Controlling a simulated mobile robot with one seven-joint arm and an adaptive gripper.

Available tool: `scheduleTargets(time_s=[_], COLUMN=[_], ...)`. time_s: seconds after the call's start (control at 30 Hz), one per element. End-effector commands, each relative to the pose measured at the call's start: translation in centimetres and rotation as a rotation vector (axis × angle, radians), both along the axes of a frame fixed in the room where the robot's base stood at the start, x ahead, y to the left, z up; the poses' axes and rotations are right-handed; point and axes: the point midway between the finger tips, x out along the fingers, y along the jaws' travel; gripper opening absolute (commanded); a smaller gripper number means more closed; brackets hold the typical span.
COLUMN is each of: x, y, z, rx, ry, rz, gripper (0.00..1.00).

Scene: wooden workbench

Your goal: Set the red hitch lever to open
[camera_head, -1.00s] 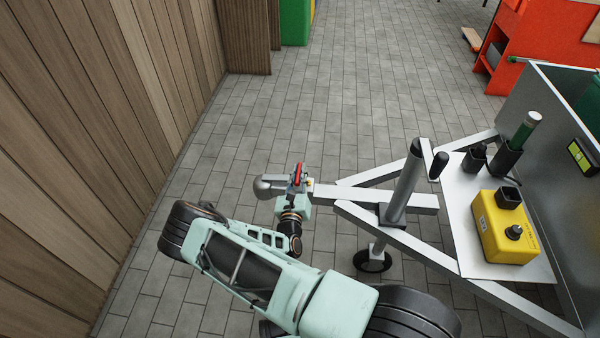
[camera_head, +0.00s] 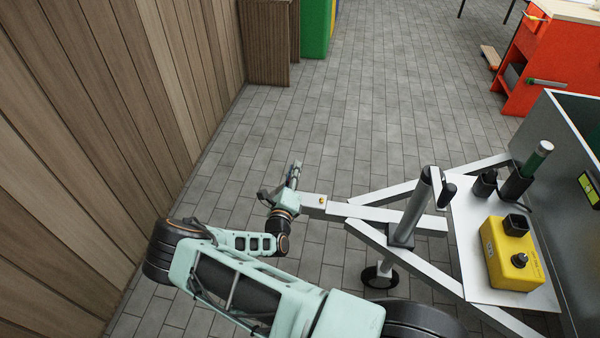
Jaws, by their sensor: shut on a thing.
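The trailer's grey hitch bar (camera_head: 345,210) runs left from the A-frame, and its front end meets my gripper. My gripper (camera_head: 283,188) is at the hitch head, left of the bar, with a grey part standing up at its right side. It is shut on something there. No red of the hitch lever shows now; the gripper hides that spot, and the lever's position cannot be told. The hitch head is also mostly covered by the gripper.
A grey jack post (camera_head: 411,210) with a small wheel (camera_head: 378,276) stands right of the hitch. A yellow box (camera_head: 511,254) sits on the trailer's white plate. A wooden wall (camera_head: 90,150) is at the left. The paved floor beyond the hitch is clear.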

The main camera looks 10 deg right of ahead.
Motion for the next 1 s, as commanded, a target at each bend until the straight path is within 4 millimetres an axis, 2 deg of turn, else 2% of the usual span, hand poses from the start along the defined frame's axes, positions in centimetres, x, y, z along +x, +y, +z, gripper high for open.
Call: scheduleTargets(time_s=[0.2, 0.73, 0.77, 0.8, 1.0], x=[0.27, 0.37, 0.37, 0.37, 0.37], y=[0.93, 1.2, 1.2, 1.2, 1.13], z=[0.52, 0.57, 0.57, 0.57, 0.55], rx=[0.005, 0.006, 0.006, 0.006, 0.006], ry=[-0.003, -0.003, -0.004, -0.003, -0.002], rz=[0.002, 0.002, 0.003, 0.002, 0.001], gripper=[0.0, 0.0, 0.16, 0.2, 0.2])
